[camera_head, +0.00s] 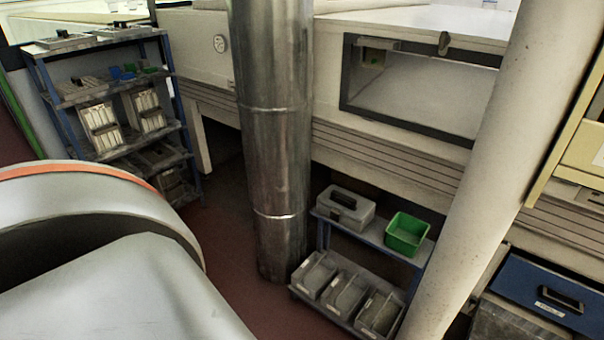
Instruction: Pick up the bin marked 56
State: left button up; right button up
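Several bins are in view, but I cannot read the number 56 on any of them. A green bin (406,233) stands open on the top shelf of a low blue rack, right of centre. Three grey open bins with small pale labels sit side by side on its lower shelf: a left one (314,274), a middle one (347,295) and a right one (380,314). The label text is too small to read. Part of my own arm fills the lower left. Neither of my grippers is in view.
A blue shelf unit (58,92) stands far left. A blue drawer (553,292) is at lower right.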

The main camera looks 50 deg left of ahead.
aim_at(315, 274)
jog(key=u, duration=1.35)
jog(key=i+j, duration=0.6)
jog(key=i, duration=0.15)
jog(key=z, duration=0.4)
jog(key=i+j+z, duration=0.1)
jog(key=z, duration=0.25)
jog(key=j+z, duration=0.15)
jog(key=z, duration=0.25)
jog(key=i+j+z, duration=0.1)
jog(key=z, duration=0.3)
